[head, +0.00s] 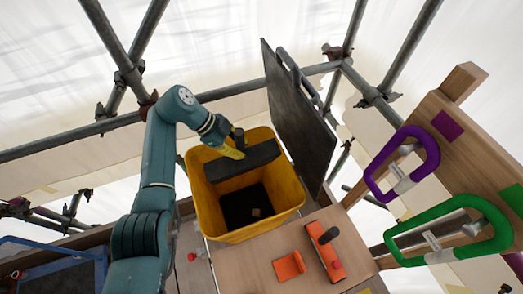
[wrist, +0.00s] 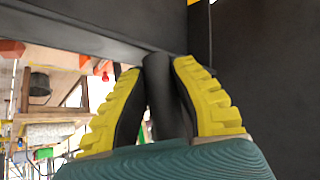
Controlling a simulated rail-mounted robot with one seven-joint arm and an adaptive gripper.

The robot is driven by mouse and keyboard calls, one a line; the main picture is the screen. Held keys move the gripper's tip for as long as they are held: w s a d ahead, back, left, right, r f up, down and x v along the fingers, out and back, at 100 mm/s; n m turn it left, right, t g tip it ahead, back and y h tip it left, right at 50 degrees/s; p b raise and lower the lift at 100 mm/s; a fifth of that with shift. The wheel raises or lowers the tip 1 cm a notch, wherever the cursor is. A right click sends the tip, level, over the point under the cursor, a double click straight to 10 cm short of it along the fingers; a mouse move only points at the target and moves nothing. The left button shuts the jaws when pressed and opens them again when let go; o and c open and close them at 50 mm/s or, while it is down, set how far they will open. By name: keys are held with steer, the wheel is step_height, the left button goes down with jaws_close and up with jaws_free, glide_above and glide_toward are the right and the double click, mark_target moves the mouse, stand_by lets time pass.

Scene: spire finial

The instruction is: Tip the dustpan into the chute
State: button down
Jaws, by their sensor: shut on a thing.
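The chute is a yellow, open-topped bin (head: 207,207) in the middle of the head view, with a dark inside. The dustpan (head: 243,162) is dark grey and lies across the chute's mouth, tilted, with its broad face toward the camera. My gripper (head: 235,147) is at the chute's far side, shut on the dustpan's handle. In the wrist view the dark round handle (wrist: 165,105) stands between the yellow fingers of my gripper (wrist: 160,72). A small brown piece (head: 256,212) lies on the chute's dark floor. The pan's inner surface is hard to make out.
A tall dark panel (head: 297,115) stands close to the chute's right. A wooden bench (head: 265,255) in front holds an orange block (head: 290,266) and an orange tool (head: 324,252). Scaffold tubes (head: 60,145) surround the area.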

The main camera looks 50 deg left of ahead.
steer(key=shift+s+d+r+p, duration=0.2)
steer(key=shift+r+p, duration=0.1)
steer(key=shift+p, duration=0.75)
steer(key=d+p, duration=0.1)
steer(key=p, duration=0.1)
steer(key=y+p, duration=0.1)
steer(key=p, duration=0.1)
steer(key=shift+s+d, duration=0.3)
steer(key=shift+d, duration=0.1)
steer(key=d+y+p, duration=0.1)
steer(key=d+p, duration=0.1)
steer(key=p, duration=0.1)
steer(key=s+d+m+t+y+p, duration=0.1)
steer(key=d+p, duration=0.1)
steer(key=p, duration=0.1)
steer(key=shift+s+f, duration=0.1)
steer(key=s+d+f+m+t+y+b, duration=0.3)
steer(key=d+f+y+b, duration=0.5)
steer(key=d+f+b, duration=0.1)
steer(key=shift+d+f, duration=0.45)
steer(key=shift+d, duration=0.05)
